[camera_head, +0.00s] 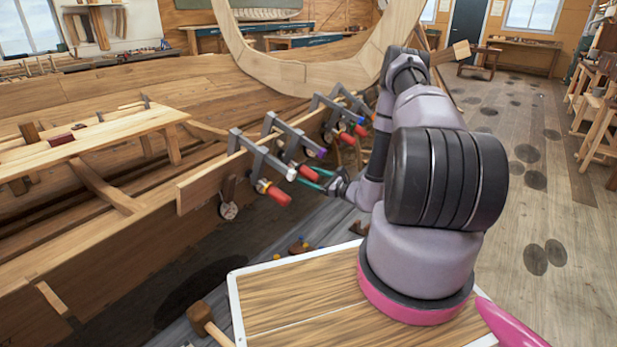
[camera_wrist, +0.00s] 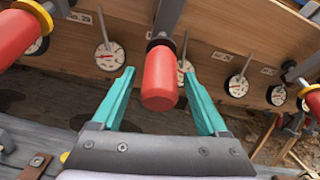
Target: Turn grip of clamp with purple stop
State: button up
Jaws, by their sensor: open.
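The clamp with the purple stop (camera_head: 322,153) is the second from the front in the row along the plank. The purple stop is at the end of its bar. Its red grip (camera_head: 308,173) also shows in the middle of the wrist view (camera_wrist: 160,80), pointing towards my palm. My gripper (camera_head: 318,178) is open, with its teal fingers (camera_wrist: 160,76) on either side of this grip. Gaps show between the grip and both fingers in the wrist view. The purple stop cannot be made out in the wrist view.
The nearer clamp's red grip (camera_head: 277,197) stands close on the left, with a yellow collar. Further clamps' red grips (camera_head: 345,137) are beyond. Round dials (camera_wrist: 110,56) hang along the plank (camera_head: 205,187). A mallet (camera_head: 207,322) lies below.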

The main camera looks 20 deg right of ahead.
jog(key=shift+w+a, duration=0.25)
jog(key=shift+w, duration=0.05)
grip_shut()
jog(key=m+g+y, duration=0.1)
jog(key=m+y, duration=0.1)
jog(key=shift+s+a+m+g, duration=0.1)
jog(key=shift+m+g, duration=0.2)
jog(key=shift+g, duration=0.1)
jog(key=shift+s+a+m+g+y, duration=0.15)
jog(key=shift+m+g+y, duration=0.45)
jog(key=shift+m+y, duration=0.3)
jog(key=m+g+y, duration=0.1)
jog(key=m+y, duration=0.1)
jog(key=shift+s+m, duration=0.1)
jog(key=shift+m, duration=0.3)
jog(key=shift+s+r+m+g+y, duration=0.1)
jog(key=shift+m+g+y, duration=0.2)
jog(key=shift+m+y, duration=0.45)
